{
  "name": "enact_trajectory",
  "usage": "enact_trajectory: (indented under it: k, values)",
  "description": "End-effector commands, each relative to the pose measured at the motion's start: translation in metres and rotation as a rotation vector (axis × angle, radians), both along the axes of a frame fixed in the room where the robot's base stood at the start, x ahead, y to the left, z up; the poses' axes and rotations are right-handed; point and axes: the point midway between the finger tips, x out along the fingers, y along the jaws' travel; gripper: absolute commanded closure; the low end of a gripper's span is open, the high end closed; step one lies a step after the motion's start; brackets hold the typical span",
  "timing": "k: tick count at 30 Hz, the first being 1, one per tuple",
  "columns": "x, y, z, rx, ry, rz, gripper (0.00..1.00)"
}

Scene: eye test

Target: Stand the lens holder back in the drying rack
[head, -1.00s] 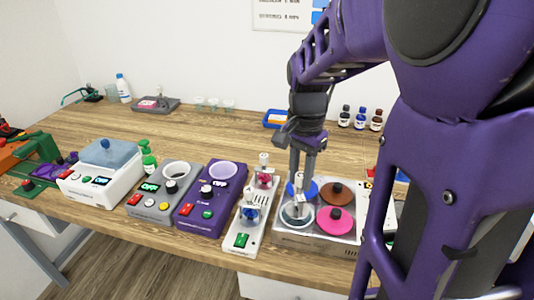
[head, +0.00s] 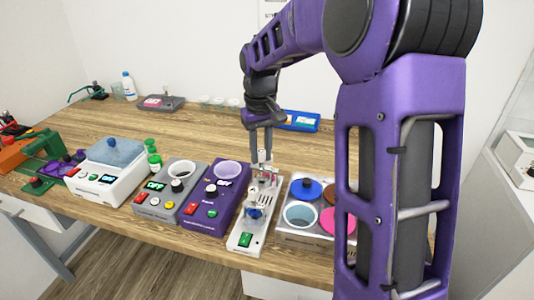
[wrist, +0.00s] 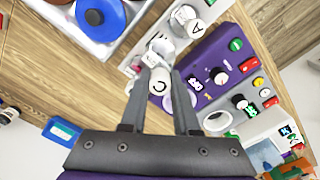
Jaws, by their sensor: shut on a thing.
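My gripper (head: 262,151) is above the back part of a narrow white rack (head: 241,238). In the wrist view my gripper (wrist: 158,74) is shut on a lens holder (wrist: 160,86), whose pale round top is marked C. Its lower part is mostly hidden, and I cannot tell whether it touches the rack. Another holder (head: 254,196) with a blue lens stands at the rack's front. In the wrist view a knob marked A (wrist: 195,28) shows beyond my fingers. Pink also shows at the rack's back, partly hidden.
Right of the rack is a metal tray (head: 282,233) with a blue lid (head: 308,188), a pink lid (head: 337,221) and an uncovered round bath (head: 300,214). A purple device (head: 205,217) stands close on the left. A blue box (head: 301,121) lies behind.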

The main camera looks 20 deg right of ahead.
Motion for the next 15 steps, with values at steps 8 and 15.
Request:
enact_trajectory:
  k: [8, 15]
  values:
    - [0.000, 0.000, -0.023, 0.000, 0.000, -0.002, 1.00]
    - [-0.001, 0.000, -0.045, 0.000, 0.001, -0.003, 1.00]
